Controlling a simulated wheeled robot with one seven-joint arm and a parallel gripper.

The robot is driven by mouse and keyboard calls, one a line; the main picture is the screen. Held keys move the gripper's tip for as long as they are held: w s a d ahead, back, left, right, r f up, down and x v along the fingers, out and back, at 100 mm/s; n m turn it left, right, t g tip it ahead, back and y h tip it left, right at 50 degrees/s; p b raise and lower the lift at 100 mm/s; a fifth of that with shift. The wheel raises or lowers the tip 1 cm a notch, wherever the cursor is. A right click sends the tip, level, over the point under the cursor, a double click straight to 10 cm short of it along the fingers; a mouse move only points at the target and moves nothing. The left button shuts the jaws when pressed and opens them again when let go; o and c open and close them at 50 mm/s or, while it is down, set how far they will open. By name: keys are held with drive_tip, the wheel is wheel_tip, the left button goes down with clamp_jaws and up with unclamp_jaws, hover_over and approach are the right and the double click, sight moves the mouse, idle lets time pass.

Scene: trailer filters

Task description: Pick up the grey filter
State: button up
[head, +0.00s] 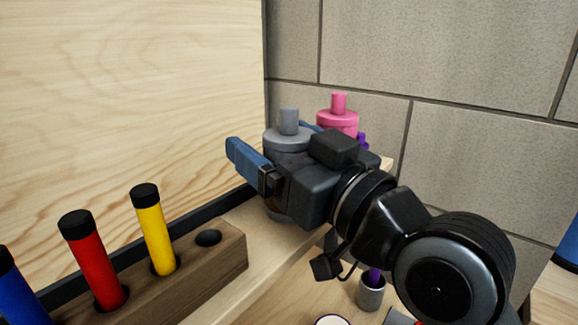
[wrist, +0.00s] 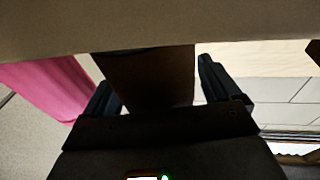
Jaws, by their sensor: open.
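The grey filter (head: 287,139), a round body with a narrow stub on top, stands upright on the wooden ledge by the wall corner. My gripper (head: 268,143) is open at the filter, with one blue finger in front of it to the left and the other mostly hidden behind it. In the wrist view, my open fingers (wrist: 157,90) lie either side of a dark upright shape (wrist: 150,75) under a broad grey-brown band, which looks like the filter up close. I cannot tell whether the fingers touch it. My gripper hides the filter's lower part.
A pink filter (head: 338,118) stands close behind on the right; pink also shows in the wrist view (wrist: 45,85). A purple item (head: 362,139) is partly hidden there. A wooden rack (head: 215,262) with red and yellow tubes is front left. A wooden panel rises on the left.

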drive_tip(key=shift+c, duration=0.3)
drive_tip(key=c, duration=1)
wheel_tip(320, 180, up, 10)
drive_tip(key=shift+f+p, duration=0.1)
drive_tip(key=shift+p, duration=0.3)
